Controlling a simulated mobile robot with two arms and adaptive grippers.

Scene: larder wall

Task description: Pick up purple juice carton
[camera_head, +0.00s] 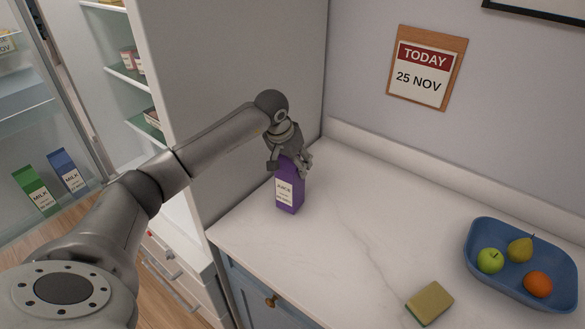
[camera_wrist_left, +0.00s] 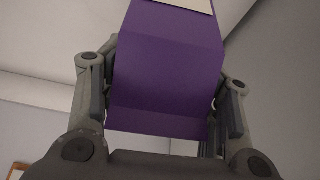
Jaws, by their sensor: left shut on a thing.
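The purple juice carton (camera_head: 288,190) is upright at the back left of the white counter, near the tall cabinet side. Its white label reads JUICE. My left gripper (camera_head: 289,163) is over its top and shut on it. In the left wrist view the carton (camera_wrist_left: 168,70) fills the space between the two fingers of my left gripper (camera_wrist_left: 160,100). I cannot tell whether the carton's base touches the counter. My right gripper is not in view.
A blue tray (camera_head: 480,270) with a green apple (camera_head: 490,260), a pear (camera_head: 520,249) and an orange (camera_head: 538,284) stands at the right. A sponge (camera_head: 429,302) lies near the front. The counter's middle is clear. Milk cartons (camera_head: 36,190) stand at the left behind glass.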

